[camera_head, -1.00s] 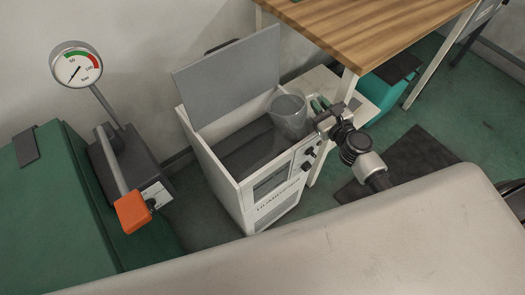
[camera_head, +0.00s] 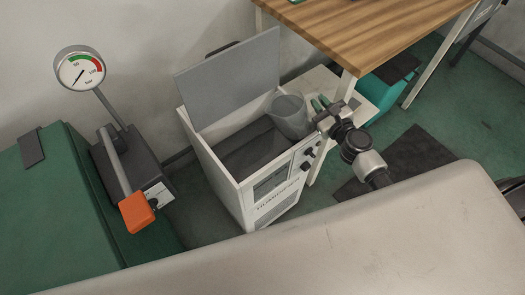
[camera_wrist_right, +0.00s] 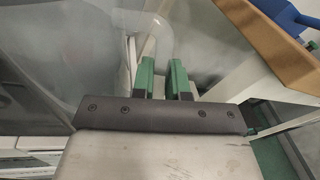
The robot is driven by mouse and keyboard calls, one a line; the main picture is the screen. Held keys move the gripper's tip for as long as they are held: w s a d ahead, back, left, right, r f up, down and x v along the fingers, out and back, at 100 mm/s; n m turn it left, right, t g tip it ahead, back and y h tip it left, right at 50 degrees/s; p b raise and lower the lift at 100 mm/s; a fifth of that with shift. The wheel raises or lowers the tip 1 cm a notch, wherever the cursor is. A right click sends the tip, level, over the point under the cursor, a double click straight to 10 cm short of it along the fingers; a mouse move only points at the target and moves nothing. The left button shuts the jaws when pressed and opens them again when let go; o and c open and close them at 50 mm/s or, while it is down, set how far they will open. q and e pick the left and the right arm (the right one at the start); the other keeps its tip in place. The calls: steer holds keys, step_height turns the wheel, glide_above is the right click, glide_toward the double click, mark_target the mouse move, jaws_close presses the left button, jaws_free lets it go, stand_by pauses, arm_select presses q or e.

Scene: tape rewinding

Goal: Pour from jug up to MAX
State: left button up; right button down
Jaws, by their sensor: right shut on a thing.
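The tank inside looks dark grey; no water stream, water level or MAX mark can be made out. My left gripper is out of view.
The humidifier's grey lid (camera_head: 230,82) stands open at the tank's back left. A wooden table (camera_head: 385,32) is behind right, with a white shelf (camera_head: 350,92) below. A gauge (camera_head: 80,70) and an orange-ended lever (camera_head: 136,212) are at left. A pale surface (camera_head: 300,255) spans the front.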

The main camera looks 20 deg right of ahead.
steer(key=shift+r, duration=0.2)
stand_by(0.4)
steer(key=shift+r+n+p, duration=0.4)
steer(key=shift+r+p, duration=0.05)
steer(key=shift+p, duration=0.35)
steer(key=shift+r, duration=0.1)
steer(key=shift+r+n+p, duration=0.3)
steer(key=shift+r+p, duration=0.15)
steer(key=shift+p, duration=0.35)
stand_by(0.4)
steer(key=shift+r+n+p, duration=0.4)
steer(key=shift+r+p, duration=0.15)
steer(key=shift+p, duration=0.25)
steer(key=shift+r+g+p, duration=0.3)
steer(key=shift+r+p, duration=0.1)
steer(key=shift+p, duration=0.25)
steer(key=shift+a+r+n, duration=0.1)
steer(key=shift+n, duration=0.2)
